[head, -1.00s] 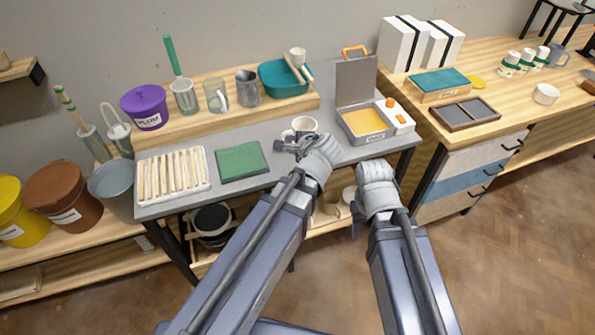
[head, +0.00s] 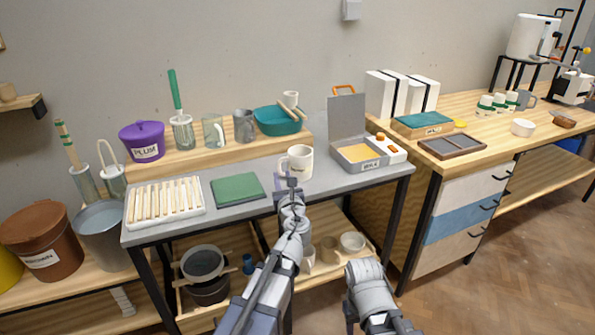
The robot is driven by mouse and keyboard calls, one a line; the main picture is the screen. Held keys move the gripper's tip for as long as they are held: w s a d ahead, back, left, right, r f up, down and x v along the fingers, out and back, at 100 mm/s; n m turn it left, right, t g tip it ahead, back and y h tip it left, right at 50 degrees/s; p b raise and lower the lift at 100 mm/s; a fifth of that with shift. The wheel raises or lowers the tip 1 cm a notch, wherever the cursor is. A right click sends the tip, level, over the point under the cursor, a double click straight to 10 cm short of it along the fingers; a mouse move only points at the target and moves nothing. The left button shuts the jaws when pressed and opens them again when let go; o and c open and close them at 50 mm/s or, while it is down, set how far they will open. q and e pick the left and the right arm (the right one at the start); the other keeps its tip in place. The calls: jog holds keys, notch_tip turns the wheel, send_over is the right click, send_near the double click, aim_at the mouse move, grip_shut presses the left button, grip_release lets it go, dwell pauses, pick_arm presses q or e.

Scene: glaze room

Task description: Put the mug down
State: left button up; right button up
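The cream mug (head: 300,161) is upright in front of the raised shelf, over the grey worktop (head: 330,181), with its handle toward the left. My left gripper (head: 289,181) is at the mug's lower left, by the handle, and appears shut on it. The fingers are small and partly hidden, and I cannot tell whether the mug's base touches the worktop. My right arm is low at the front, right of the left arm. Its gripper (head: 350,314) points down and away, so its fingers do not show clearly.
A green mat (head: 238,188) and a white rack of sticks (head: 165,203) lie left of the mug. An open box with a lid (head: 361,155) stands to its right. Behind is a raised shelf with a teal basin (head: 277,120) and several beakers. Grey worktop shows between mat and box.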

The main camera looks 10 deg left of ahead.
aim_at(280, 170)
pick_arm(q)
jog(key=shift+x, duration=1.15)
jog(key=shift+w+f, duration=0.2)
jog(key=shift+f, duration=0.05)
jog(key=x, duration=0.2)
jog(key=f+b+x, duration=0.1)
jog(key=x, duration=0.1)
jog(key=shift+w+a, duration=0.2)
jog(key=shift+w, duration=0.15)
jog(key=shift+s, duration=0.1)
grip_shut()
